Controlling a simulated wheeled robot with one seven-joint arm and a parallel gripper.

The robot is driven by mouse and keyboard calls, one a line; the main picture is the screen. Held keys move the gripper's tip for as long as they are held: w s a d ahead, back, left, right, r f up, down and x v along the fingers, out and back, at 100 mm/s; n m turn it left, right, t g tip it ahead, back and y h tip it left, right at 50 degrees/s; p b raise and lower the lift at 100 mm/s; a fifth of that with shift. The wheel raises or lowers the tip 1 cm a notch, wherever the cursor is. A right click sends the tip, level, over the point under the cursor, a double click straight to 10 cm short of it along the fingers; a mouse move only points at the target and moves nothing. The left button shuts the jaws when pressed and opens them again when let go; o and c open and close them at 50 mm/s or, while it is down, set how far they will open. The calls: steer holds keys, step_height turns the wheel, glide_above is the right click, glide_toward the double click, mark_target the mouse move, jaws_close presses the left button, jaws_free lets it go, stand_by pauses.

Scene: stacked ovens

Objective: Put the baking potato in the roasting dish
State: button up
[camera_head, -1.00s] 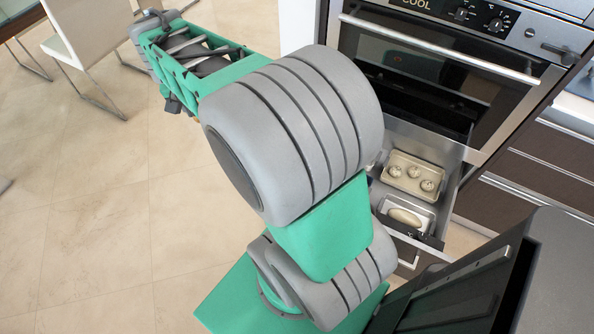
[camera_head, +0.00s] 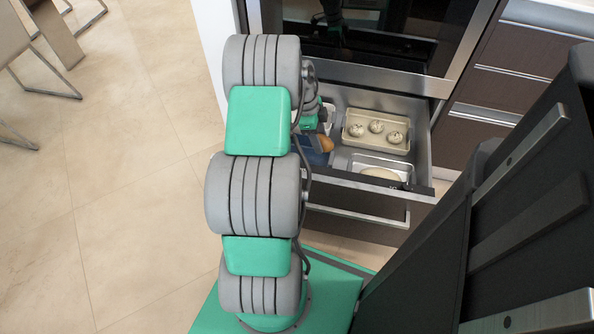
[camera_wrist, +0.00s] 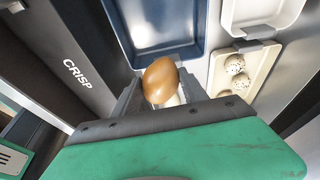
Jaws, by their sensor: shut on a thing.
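The baking potato (camera_wrist: 161,79), brown and rounded, is between the fingertips of my gripper (camera_wrist: 160,92) in the wrist view. My gripper is shut on it. The potato also shows as a small orange-brown shape (camera_head: 324,143) in the head view, over the left part of the open drawer, with my arm hiding much of the gripper. A dark blue rectangular dish (camera_wrist: 140,47), probably the roasting dish, lies just beyond the potato in the wrist view. The part of its inside that shows is empty. It is partly visible in the head view (camera_head: 308,153).

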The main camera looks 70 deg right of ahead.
steer(key=shift+s+d+f, duration=0.1)
steer(key=shift+f, duration=0.45)
steer(key=w+f+b, duration=0.2)
steer(key=w+f, duration=0.1)
steer(key=w, duration=0.1)
steer(key=w+f+b, duration=0.1)
steer(key=w+f, duration=0.2)
steer(key=w, duration=0.1)
steer(key=w+f+b, duration=0.2)
steer(key=w+f, duration=0.1)
steer(key=w, duration=0.2)
steer(key=shift+a+b, duration=0.3)
steer(key=f, duration=0.2)
steer(key=b, duration=0.1)
steer(key=shift+w+a+f, duration=0.1)
steer(key=shift+w+f, duration=0.15)
steer(key=shift+f, duration=0.45)
steer(key=shift+f, duration=0.1)
steer(key=shift+f+b, duration=0.15)
steer(key=shift+b, duration=0.15)
steer(key=o, duration=1.5)
